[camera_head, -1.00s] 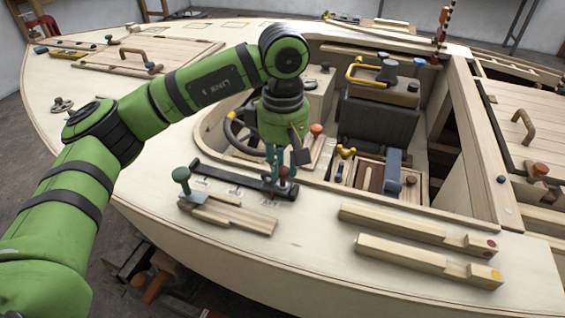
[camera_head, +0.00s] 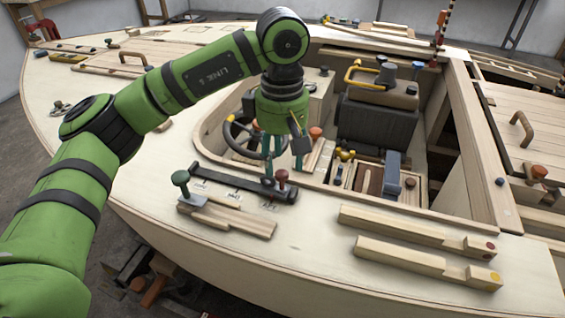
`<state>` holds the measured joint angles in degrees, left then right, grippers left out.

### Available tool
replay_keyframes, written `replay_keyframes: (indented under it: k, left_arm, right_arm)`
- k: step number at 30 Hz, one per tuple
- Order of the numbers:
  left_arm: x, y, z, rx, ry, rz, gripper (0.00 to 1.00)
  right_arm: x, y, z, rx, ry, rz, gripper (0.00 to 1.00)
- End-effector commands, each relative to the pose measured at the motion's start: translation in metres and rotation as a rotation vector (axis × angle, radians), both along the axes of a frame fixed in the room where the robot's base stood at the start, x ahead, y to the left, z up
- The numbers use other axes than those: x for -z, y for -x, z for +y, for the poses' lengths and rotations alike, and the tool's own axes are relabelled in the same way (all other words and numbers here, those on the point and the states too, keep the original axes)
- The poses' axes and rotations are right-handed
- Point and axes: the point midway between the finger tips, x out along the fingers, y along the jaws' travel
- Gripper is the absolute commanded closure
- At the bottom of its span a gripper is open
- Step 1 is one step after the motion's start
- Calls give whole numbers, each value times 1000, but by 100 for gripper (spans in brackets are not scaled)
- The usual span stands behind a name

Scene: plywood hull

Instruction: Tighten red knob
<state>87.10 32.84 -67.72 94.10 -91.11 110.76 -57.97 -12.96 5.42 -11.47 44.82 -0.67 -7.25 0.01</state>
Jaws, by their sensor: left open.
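The red knob (camera_head: 281,177) stands upright near the right end of a black bar (camera_head: 232,182) on the pale wooden deck. A dark green knob (camera_head: 181,179) stands at the bar's left end, above a wooden clamp piece. My left gripper (camera_head: 270,170) points down from above, its teal fingers open. The fingers are just left of the red knob and slightly above the bar, and the knob looks clear of them. Whether a finger touches the bar cannot be told. My right gripper is out of view.
A steering wheel (camera_head: 243,139) and an orange-topped knob (camera_head: 315,132) are close behind my gripper. Two notched wooden bars (camera_head: 415,230) lie to the right on the deck. The open cockpit with a dark seat (camera_head: 378,125) is behind.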

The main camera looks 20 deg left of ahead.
Motion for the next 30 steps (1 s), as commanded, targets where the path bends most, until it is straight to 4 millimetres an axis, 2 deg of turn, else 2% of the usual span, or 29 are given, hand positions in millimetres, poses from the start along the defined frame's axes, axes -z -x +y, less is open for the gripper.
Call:
replay_keyframes:
  k: [1,6,12,18,30]
  left_arm:
    - [-13,-1,-1,0,3,-5,51]
    - [-52,-1,-1,0,2,-7,51]
    - [-83,0,-1,0,2,-5,51]
    - [-95,0,-1,1,1,-3,51]
    - [-96,0,-1,2,2,-2,51]
  right_arm:
    - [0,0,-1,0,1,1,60]
    - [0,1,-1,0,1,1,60]
    - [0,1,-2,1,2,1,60]
    - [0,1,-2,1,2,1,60]
    - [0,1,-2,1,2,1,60]
